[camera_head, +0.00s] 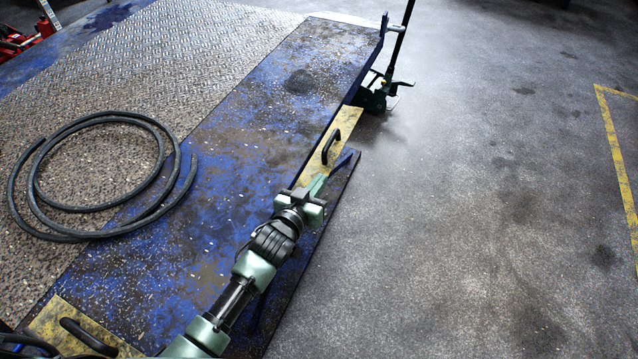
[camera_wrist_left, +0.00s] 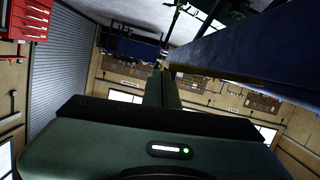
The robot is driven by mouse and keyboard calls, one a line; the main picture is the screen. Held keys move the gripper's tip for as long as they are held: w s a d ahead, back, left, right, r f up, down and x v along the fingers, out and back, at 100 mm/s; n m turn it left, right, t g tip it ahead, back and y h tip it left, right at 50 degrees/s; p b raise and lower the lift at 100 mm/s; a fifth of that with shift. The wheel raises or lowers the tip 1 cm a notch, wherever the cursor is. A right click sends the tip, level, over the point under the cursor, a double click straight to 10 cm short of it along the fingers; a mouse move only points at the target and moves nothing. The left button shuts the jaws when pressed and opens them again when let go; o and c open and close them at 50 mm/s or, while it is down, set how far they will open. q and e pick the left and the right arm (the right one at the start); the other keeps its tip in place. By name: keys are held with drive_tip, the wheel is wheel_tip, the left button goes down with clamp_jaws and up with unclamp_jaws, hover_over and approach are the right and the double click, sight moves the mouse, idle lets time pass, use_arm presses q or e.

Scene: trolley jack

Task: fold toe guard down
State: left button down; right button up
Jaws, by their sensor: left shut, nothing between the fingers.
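A worn yellow plate with a black bar handle (camera_head: 345,132), which I take for the toe guard, runs along the right edge of the blue platform (camera_head: 235,165). My left gripper (camera_head: 318,184) is at the near end of this plate, close to the platform edge. Its fingers are shut and empty. I cannot tell whether they touch the plate. In the left wrist view the shut fingers (camera_wrist_left: 164,84) point away beside a dark blue beam (camera_wrist_left: 255,45). My right gripper is not in view.
A second yellow plate (camera_head: 62,322) with a black handle lies at the bottom left. A coiled black hose (camera_head: 38,190) lies on the tread plate. A dark green jack (camera_head: 372,98) with an upright handle stands beyond the platform edge. Grey floor at right is clear.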

use_arm(q)
drive_tip(key=shift+f, duration=0.15)
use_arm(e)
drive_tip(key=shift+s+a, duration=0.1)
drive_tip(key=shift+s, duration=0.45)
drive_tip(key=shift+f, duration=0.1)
use_arm(q)
drive_tip(key=shift+d+f, duration=0.1)
drive_tip(key=shift+f, duration=0.1)
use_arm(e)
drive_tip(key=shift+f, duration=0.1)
